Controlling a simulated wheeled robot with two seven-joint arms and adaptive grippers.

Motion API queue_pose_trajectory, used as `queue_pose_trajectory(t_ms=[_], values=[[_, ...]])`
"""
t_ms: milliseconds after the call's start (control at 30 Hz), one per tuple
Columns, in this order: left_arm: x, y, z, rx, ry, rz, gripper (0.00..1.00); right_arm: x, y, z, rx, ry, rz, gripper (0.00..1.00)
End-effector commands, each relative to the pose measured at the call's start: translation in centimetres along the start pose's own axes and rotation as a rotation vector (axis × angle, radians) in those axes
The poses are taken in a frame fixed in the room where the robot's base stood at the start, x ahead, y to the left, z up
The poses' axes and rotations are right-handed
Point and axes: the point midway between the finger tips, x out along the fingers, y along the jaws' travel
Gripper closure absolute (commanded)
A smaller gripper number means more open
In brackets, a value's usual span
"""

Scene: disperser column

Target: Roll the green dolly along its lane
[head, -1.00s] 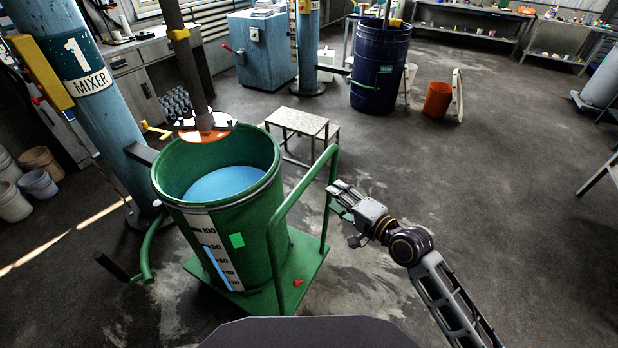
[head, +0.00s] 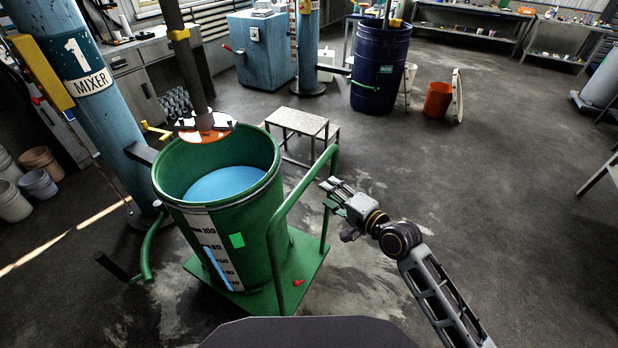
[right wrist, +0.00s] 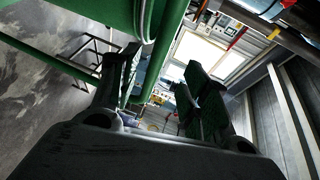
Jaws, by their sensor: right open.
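The green dolly (head: 312,262) stands on the floor left of centre, carrying a green drum (head: 262,258) with blue liquid (head: 228,183) inside. Its green tubular handle (head: 297,195) rises at the drum's right side. My right gripper (head: 326,190) is open just right of the handle, close to its upright part; I cannot tell whether they touch. In the right wrist view, the open fingers (right wrist: 160,85) show with green tubing (right wrist: 150,60) between or behind them and the drum (right wrist: 172,14) above. My left gripper is not in view.
The blue mixer 1 column (head: 95,95) and its orange disperser disc (head: 205,133) stand at the left, the disc by the drum's back rim. A small step stool (head: 298,121) is behind the drum. A dark blue drum (head: 378,65) stands farther back.

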Motion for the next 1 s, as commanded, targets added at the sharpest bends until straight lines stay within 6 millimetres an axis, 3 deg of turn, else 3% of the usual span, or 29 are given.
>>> queue_pose_trajectory(t_ms=[1000], values=[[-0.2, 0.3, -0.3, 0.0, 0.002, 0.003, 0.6, 9.6, -0.1, -0.1, 0.0, 0.001, -0.002, 0.54]])
